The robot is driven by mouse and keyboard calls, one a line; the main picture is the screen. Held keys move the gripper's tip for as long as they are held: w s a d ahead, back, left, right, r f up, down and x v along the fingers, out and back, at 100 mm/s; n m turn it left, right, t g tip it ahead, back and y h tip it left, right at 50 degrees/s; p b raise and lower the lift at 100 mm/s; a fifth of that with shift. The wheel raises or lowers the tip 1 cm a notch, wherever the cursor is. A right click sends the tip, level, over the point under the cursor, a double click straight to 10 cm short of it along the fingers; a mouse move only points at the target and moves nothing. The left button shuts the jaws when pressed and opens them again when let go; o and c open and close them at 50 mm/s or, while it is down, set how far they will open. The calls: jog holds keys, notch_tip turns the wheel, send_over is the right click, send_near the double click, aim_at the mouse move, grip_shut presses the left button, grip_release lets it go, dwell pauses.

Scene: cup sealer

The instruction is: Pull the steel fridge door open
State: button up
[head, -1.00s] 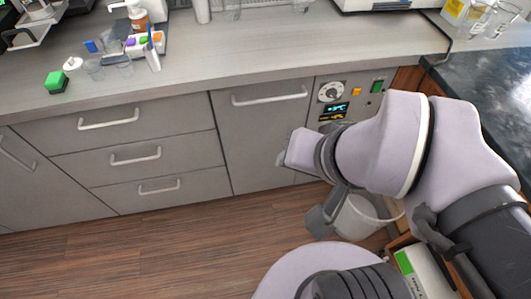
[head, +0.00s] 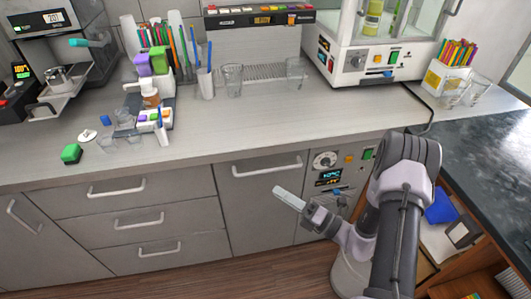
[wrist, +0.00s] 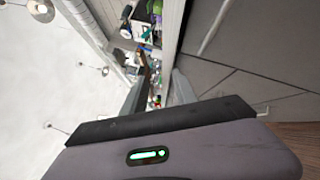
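The steel fridge door (head: 250,212) is the grey front left of the control panel in the head view, and it looks shut. Its horizontal bar handle (head: 267,168) is near its top; what looks like this bar (wrist: 213,28) is at the upper right of the wrist view. My gripper (head: 289,197) is in front of the door, appearing a little below the handle's right end and not holding it. In the wrist view my gripper (wrist: 158,92) has its two fingers apart with nothing visibly held between them.
Drawers (head: 140,222) with bar handles are left of the door. The control panel (head: 330,175) is right of it. The counter (head: 200,135) above carries cups and machines. A dark counter (head: 490,135) with open shelves is at the right. Floor shows at lower left.

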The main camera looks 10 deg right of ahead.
aim_at(269, 171)
jog(key=d+f+m+t+h, duration=0.5)
jog(key=d+f+m+h, duration=0.15)
jog(key=f+m, duration=0.25)
jog(key=shift+h, duration=0.25)
jog(key=b+x, duration=0.1)
jog(key=x, duration=0.4)
jog(key=b+x, duration=0.1)
jog(key=x, duration=0.5)
jog(key=b+x, duration=0.1)
jog(key=x, duration=0.5)
jog(key=shift+s+a+f, duration=0.2)
jog(key=shift+a, duration=0.2)
grip_shut()
